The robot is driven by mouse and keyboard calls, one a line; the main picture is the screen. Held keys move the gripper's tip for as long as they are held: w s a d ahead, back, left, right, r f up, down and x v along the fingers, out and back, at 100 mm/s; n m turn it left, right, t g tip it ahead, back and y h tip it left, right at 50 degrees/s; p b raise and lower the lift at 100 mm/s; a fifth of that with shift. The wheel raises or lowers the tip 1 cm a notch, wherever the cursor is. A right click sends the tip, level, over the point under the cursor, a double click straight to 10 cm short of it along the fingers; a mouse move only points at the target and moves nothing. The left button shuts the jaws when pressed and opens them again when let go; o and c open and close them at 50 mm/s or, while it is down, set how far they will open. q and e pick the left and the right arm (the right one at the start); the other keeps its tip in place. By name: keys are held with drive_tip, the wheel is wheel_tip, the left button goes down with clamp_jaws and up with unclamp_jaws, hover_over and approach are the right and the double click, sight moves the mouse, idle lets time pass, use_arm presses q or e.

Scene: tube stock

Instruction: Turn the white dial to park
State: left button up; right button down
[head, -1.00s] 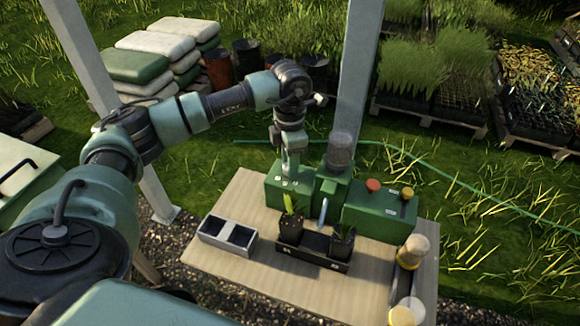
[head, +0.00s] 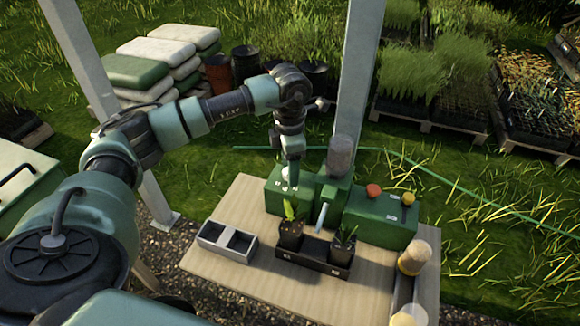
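The white dial (head: 289,187) is a small pale spot on top of the left part of the green machine (head: 380,229). My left gripper (head: 292,176) points straight down just above or at the dial and partly hides it. Its fingers show nearly edge-on, so I cannot tell whether they are open or shut, or whether they touch the dial. The dial's setting and any park mark are too small to read. My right gripper is not in view.
A dark upright cylinder (head: 340,157) stands on the machine beside my gripper. A red knob (head: 373,190) and a yellow knob (head: 408,198) are on its right part. A black tray (head: 312,262) with potted plants and a grey two-cell box (head: 227,241) stand in front on the table (head: 225,282).

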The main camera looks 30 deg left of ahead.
use_arm(q)
wheel_tip(320, 180, up, 8)
drive_tip(key=shift+f+b, duration=0.1)
drive_tip(key=shift+b, duration=0.7)
